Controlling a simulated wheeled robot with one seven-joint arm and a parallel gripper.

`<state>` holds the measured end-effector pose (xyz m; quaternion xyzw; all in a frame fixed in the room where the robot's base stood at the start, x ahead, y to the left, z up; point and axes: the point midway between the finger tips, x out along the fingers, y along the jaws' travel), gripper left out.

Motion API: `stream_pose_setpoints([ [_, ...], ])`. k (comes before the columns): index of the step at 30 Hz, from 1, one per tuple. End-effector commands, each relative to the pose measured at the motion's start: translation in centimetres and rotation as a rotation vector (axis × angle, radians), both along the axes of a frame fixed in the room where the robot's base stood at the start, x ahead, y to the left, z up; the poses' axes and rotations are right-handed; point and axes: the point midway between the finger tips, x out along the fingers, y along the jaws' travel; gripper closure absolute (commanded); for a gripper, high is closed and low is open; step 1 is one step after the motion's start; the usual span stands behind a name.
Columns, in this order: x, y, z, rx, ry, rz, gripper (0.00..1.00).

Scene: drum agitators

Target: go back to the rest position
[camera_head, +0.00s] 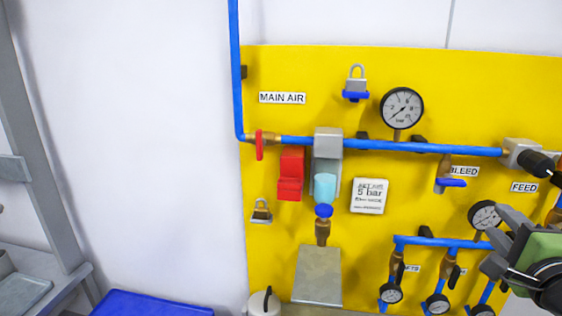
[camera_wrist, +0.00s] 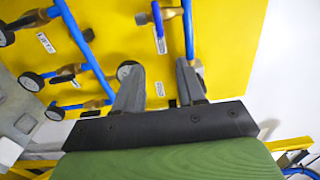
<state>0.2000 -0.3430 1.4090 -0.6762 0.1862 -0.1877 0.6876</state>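My gripper (camera_head: 500,240) is at the lower right edge of the head view, in front of the yellow panel (camera_head: 345,225). Its green body is partly cut off by the frame edge. In the wrist view my gripper (camera_wrist: 160,72) shows two grey fingers standing apart, with nothing held between them. The fingers point toward the yellow panel (camera_wrist: 220,40) and its blue pipes (camera_wrist: 188,28). Whether a fingertip touches anything on the panel cannot be told.
The panel carries a red-handled valve (camera_head: 260,145), a large gauge (camera_head: 402,108), a blue-handled bleed valve (camera_head: 451,183) and several small gauges (camera_head: 391,293). A grey frame (camera_head: 45,180) stands at left, a blue bin (camera_head: 150,303) below. The white wall between is clear.

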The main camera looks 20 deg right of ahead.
Motion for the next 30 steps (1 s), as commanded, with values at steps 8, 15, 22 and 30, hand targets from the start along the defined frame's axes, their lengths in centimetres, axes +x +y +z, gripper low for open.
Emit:
stream_pose_setpoints([
  [8, 7.6, 8.0, -2.9, -0.138, 0.28, 0.248, 0.61],
  [15, 10.0, 25.8, -10.3, -0.582, 0.815, 0.766, 0.61],
  [22, 1.8, 33.9, -15.2, -1.053, 1.145, 1.145, 0.61],
  [30, -1.9, 34.4, -16.6, -1.209, 1.241, 1.254, 0.61],
])
